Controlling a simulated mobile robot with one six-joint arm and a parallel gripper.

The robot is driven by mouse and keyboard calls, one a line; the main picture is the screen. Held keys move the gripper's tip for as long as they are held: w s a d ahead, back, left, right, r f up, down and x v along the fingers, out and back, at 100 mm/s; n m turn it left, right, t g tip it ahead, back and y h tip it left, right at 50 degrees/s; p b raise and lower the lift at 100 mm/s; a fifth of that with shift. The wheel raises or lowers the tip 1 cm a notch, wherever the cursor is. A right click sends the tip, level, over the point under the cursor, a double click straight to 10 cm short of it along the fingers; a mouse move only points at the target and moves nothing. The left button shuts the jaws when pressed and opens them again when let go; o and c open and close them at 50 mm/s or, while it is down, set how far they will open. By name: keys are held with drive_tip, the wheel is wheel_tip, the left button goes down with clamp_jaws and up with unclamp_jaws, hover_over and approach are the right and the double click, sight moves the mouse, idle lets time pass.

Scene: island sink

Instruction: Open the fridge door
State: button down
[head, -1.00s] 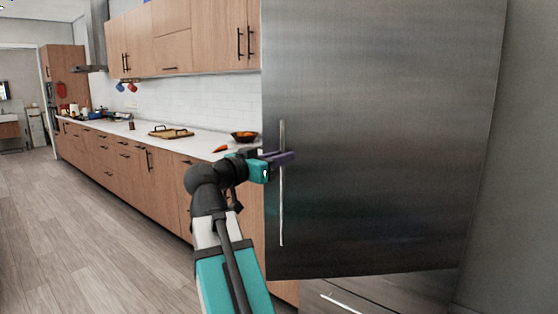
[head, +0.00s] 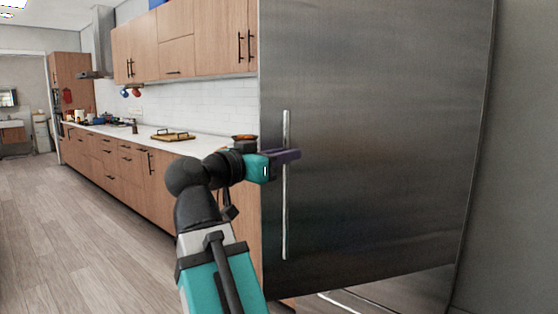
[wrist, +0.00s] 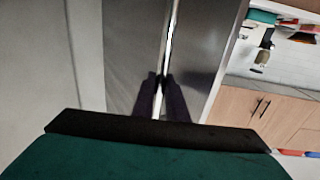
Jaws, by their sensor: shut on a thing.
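The fridge door (head: 380,130) is a tall brushed-steel panel at the right of the head view. Its lower edge slants against the drawer front below, so the door stands ajar, with its handle side out toward me. A long upright bar handle (head: 286,220) runs near its left edge. My gripper (head: 288,155) is shut on this handle above its middle. In the wrist view, my two dark purple fingers (wrist: 161,98) lie on either side of the bright handle bar (wrist: 168,45). The fridge's inside is hidden behind the door.
A steel drawer (head: 400,295) with a bar handle sits below the door. A white counter (head: 205,146) over wooden cabinets runs left of the fridge, with a tray (head: 172,135) on it. A grey wall (head: 525,170) stands at the right. The wooden floor (head: 80,230) at left is clear.

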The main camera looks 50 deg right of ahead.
drive_tip(key=shift+s, duration=0.45)
drive_tip(key=c, duration=1.8)
unclamp_jaws()
drive_tip(key=shift+s+d, duration=0.1)
drive_tip(key=shift+o, duration=0.2)
drive_tip(key=shift+w, duration=0.2)
drive_tip(key=shift+a, duration=0.3)
drive_tip(key=a, duration=1.3)
drive_tip(key=shift+a, duration=0.25)
